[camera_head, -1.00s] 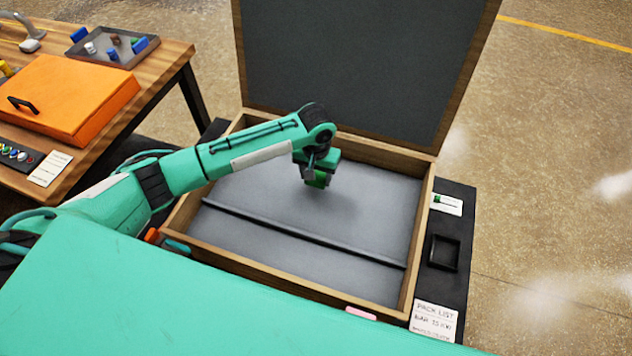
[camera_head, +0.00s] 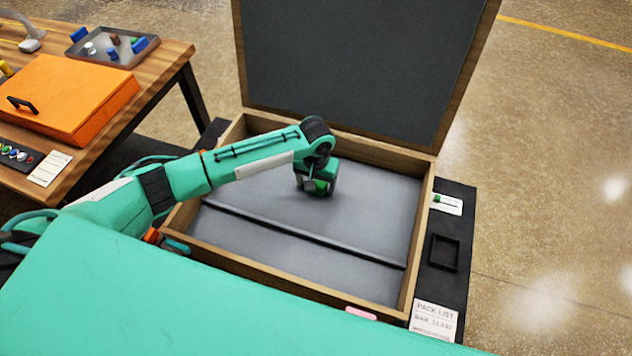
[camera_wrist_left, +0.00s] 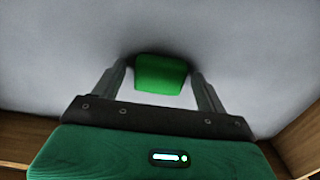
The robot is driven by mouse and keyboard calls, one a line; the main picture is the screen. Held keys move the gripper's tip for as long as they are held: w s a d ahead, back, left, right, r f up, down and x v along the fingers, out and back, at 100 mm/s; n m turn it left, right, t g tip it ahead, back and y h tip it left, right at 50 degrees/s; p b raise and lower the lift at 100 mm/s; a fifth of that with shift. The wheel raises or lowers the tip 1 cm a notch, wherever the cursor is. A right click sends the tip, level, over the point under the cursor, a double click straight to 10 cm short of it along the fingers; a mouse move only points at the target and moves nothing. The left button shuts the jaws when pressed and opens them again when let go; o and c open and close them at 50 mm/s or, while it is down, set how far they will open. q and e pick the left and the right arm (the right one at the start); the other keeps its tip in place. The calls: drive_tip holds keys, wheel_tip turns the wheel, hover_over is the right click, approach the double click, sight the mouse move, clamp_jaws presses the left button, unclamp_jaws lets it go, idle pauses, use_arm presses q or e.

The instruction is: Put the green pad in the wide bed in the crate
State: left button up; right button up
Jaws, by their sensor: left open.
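The green pad (camera_wrist_left: 160,74) lies between the two fingers of my left gripper (camera_wrist_left: 160,82) in the left wrist view, near the grey crate floor. In the head view the pad (camera_head: 321,185) shows in part below my left gripper (camera_head: 317,190). The gripper is open, with a finger on each side of the pad; I cannot tell whether the pad rests on the floor. The wooden crate (camera_head: 262,275) has a grey floor divided by a dark bar (camera_head: 300,235). The gripper is over the wide bed (camera_head: 375,210), behind the bar. My right gripper is out of view.
The crate's raised lid (camera_head: 355,65) stands behind. A dark ledge on the right holds a small black tray (camera_head: 443,253) and a pack list card (camera_head: 434,318). A wooden table at left carries an orange case (camera_head: 75,95) and a grey tray (camera_head: 125,57).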

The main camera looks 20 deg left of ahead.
use_arm(q)
wheel_tip(320, 180, up, 12)
drive_tip(key=shift+r, duration=0.15)
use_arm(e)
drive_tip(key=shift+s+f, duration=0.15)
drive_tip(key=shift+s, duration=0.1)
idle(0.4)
